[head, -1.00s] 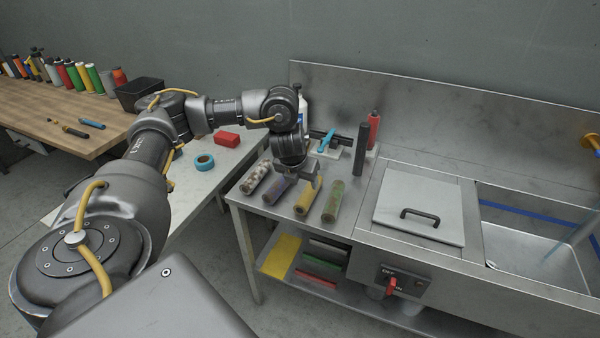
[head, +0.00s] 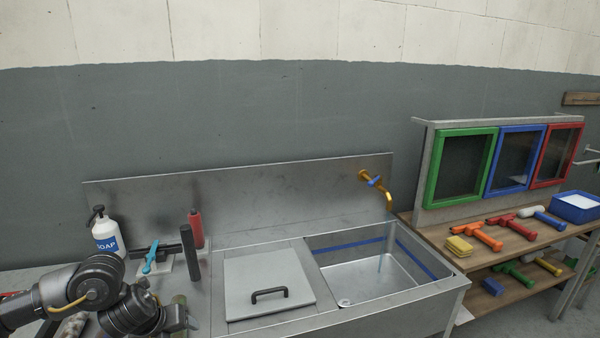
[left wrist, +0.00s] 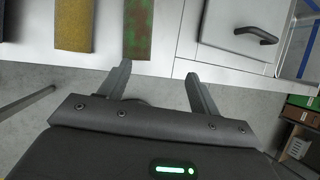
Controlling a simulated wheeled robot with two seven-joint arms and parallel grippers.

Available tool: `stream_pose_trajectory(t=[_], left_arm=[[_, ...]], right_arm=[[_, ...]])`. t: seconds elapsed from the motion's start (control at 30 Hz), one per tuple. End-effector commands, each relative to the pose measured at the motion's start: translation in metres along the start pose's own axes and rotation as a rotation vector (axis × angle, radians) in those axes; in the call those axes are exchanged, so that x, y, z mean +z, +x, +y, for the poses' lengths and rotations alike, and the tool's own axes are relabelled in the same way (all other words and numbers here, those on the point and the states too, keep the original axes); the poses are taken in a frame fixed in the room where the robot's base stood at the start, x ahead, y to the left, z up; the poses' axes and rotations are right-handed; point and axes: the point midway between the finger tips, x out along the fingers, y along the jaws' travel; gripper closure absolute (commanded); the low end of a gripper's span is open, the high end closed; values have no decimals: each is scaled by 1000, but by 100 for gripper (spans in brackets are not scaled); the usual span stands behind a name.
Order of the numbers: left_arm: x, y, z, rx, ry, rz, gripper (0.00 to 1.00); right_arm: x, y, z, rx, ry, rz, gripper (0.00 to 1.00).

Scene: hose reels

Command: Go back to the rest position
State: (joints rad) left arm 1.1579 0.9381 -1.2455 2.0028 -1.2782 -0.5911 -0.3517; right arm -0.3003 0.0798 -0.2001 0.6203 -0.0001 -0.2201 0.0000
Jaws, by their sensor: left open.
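My left arm comes in at the lower left of the head view, and its gripper (head: 179,322) is low in the picture over the left part of the steel counter. In the left wrist view the two fingers of the left gripper (left wrist: 158,75) stand apart with nothing between them. Whether the fingertip touches the mottled handle is unclear. My right gripper is not in view.
A soap bottle (head: 107,234), a dark upright bar (head: 189,252) and a red bottle (head: 196,228) stand near the arm. A lid with a handle (head: 240,291) and a sink (head: 400,282) lie to the right. A wooden bench (head: 490,250) holds coloured tools.

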Motion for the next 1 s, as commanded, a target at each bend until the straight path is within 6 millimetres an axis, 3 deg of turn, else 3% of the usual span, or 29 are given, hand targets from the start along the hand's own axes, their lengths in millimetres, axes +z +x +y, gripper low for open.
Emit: stream_pose_trajectory(t=[0.03,0.1,0.2,0.3,0.4,0.47,0.57,0.7,1.0], left_arm=[[-29,15,-34,-85,-41,15,37],[-58,24,-76,-200,-139,16,37],[-96,26,-126,-341,-330,31,37],[-126,20,-158,-440,-574,55,37],[-148,13,-172,-490,-863,82,37],[-158,9,-170,-493,-1051,94,37],[-176,6,-151,-449,-1384,107,37],[-208,6,-100,-304,-1813,90,37],[-281,-4,-7,37,-2368,-11,37]], right_arm=[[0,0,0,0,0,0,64],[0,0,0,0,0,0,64],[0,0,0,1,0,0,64],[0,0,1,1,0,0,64],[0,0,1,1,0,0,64],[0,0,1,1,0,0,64],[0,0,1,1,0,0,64],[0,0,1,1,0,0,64],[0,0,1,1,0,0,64]])
